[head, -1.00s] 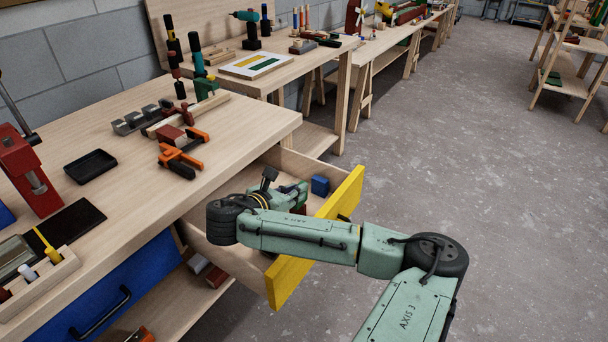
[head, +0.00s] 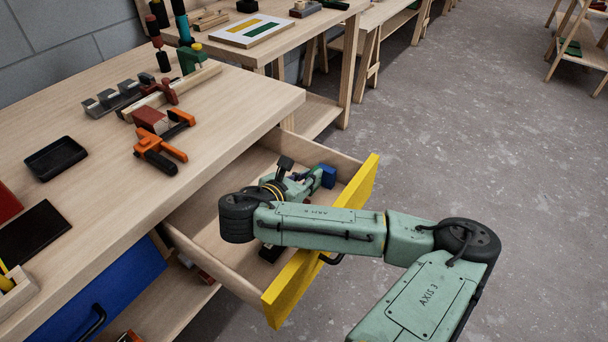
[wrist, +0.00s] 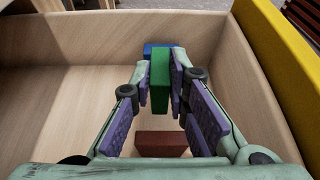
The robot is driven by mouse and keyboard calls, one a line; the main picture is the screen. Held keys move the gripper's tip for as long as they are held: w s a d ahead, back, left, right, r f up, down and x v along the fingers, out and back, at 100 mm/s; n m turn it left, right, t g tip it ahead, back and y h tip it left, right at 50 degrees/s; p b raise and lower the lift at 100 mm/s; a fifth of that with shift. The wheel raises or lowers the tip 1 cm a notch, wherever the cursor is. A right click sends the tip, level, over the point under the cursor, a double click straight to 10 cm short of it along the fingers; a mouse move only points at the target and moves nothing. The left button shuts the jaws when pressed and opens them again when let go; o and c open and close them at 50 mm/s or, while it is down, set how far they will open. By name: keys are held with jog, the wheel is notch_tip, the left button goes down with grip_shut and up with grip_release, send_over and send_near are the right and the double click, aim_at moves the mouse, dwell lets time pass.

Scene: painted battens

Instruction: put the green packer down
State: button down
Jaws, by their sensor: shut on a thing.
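The green packer (wrist: 160,76) is an upright green block between my fingertips in the wrist view. My gripper (wrist: 161,86) is shut on it, with the purple pads at its two sides. In the head view my gripper (head: 303,184) is inside the open, yellow-fronted drawer (head: 362,196), and my arm hides the packer. I cannot tell whether the packer's underside touches the drawer floor.
A blue block (wrist: 158,48) is just beyond the packer; it also shows in the head view (head: 328,175). A red-brown block (wrist: 162,144) lies on the drawer floor nearer the wrist camera. Drawer walls stand around. Orange clamps (head: 160,150) lie on the bench above.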

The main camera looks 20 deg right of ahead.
jog(key=shift+s+r, duration=0.15)
jog(key=shift+f+b, duration=0.5)
jog(key=shift+f, duration=0.15)
jog(key=c, duration=1.6)
grip_release()
jog(key=shift+o, duration=0.2)
jog(key=shift+r, duration=0.1)
